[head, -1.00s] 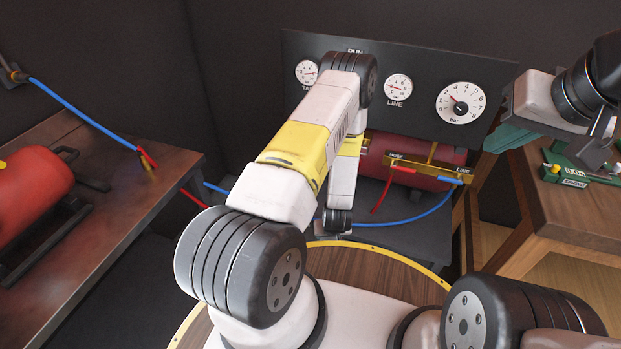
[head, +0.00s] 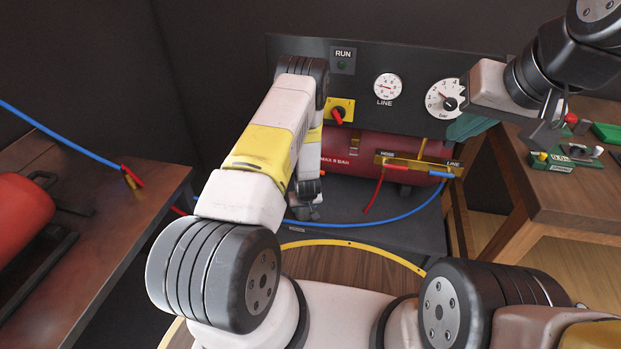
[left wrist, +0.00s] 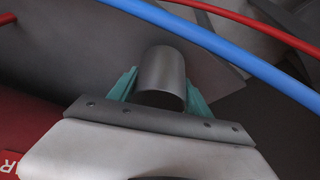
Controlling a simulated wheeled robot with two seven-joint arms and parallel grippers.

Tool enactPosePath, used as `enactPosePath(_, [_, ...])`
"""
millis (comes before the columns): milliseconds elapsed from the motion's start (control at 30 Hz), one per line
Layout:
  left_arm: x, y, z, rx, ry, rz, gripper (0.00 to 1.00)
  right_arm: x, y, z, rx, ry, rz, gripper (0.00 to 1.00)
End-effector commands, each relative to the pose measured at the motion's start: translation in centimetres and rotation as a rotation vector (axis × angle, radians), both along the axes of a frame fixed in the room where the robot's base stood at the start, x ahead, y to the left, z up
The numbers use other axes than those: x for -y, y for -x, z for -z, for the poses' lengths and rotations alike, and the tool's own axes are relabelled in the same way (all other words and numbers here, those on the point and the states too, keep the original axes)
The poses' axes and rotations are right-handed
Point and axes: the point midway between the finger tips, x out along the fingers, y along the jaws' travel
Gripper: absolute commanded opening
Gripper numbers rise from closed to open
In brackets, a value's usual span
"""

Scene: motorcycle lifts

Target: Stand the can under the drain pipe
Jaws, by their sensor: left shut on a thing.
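The can (left wrist: 162,72) is a plain grey metal cylinder between the teal fingers of my left gripper (left wrist: 161,88) in the left wrist view. In the head view my left gripper (head: 306,209) is low in front of the red tank, over or near the dark bench; the can cannot be made out there. My right gripper (head: 470,128) is at the upper right, with a teal finger showing before the panel's right end; its opening is unclear. I cannot pick out the drain pipe; my left arm covers part of the tank.
A red tank (head: 355,178) lies on the dark bench (head: 395,247) below the gauge panel (head: 410,60). A blue hose (head: 385,221) and a red hose (head: 375,196) hang in front. Wooden tables stand left (head: 110,215) and right (head: 575,190).

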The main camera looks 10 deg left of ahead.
Motion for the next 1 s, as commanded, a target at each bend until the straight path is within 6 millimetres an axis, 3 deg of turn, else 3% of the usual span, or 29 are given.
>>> enactPosePath(300, [-1.6, -4.2, 0.0, 0.003, -0.001, -0.001, 0.15, 0.0, 0.0, 0.0, 0.000, 0.000, 0.000, 0.00])
enactPosePath(400, [-1.5, -3.8, 1.3, -0.002, 0.000, 0.000, 0.15, 0.0, 0.0, 0.0, 0.000, 0.000, 0.000, 0.00])
enactPosePath(800, [-1.5, -3.9, 1.8, 0.000, 0.000, 0.000, 0.15, 0.0, 0.0, 0.0, 0.000, 0.000, 0.000, 0.00])
enactPosePath(833, [-1.5, -3.9, 1.8, 0.000, 0.000, 0.000, 0.59, 0.0, 0.0, 0.0, 0.000, 0.000, 0.000, 0.00])
enactPosePath(933, [-1.5, -3.9, 1.8, 0.000, 0.000, 0.000, 0.78, 0.0, 0.0, 0.0, 0.000, 0.000, 0.000, 0.00])
enactPosePath(1000, [-1.5, -3.9, 1.8, 0.000, 0.000, 0.000, 0.79, 0.0, 0.0, 0.0, 0.000, 0.000, 0.000, 0.00])
